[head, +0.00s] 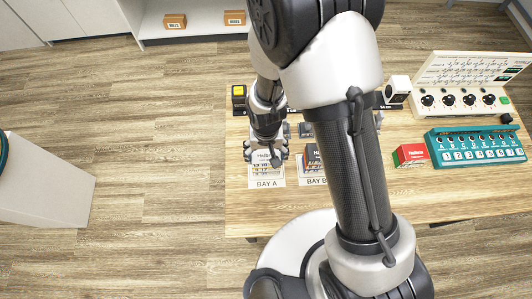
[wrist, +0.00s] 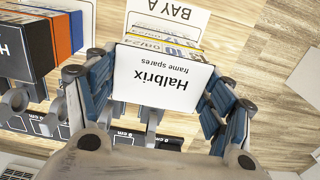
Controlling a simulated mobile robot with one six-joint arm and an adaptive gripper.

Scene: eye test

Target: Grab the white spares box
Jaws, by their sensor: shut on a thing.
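The white box (wrist: 160,78), printed "Halbrix frame spares", is between my gripper's fingers (wrist: 158,68) in the wrist view, with its printed face towards the camera. My gripper is shut on it, one finger at each side. In the head view my gripper (head: 267,157) is over Bay A, and the white box (head: 262,155) shows partly between the fingers. Narrow edges with numbers and colours (wrist: 168,47) show just behind the box, towards the Bay A card (wrist: 180,18). I cannot tell whether the box touches the surface below.
In Bay B, beside Bay A, a black Halbrix box (wrist: 25,45) stands before blue and orange ones, close to one finger. On the table (head: 380,200) are a red box (head: 411,154), a teal numbered rack (head: 478,146) and a cream dial panel (head: 460,100). The table's front is clear.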

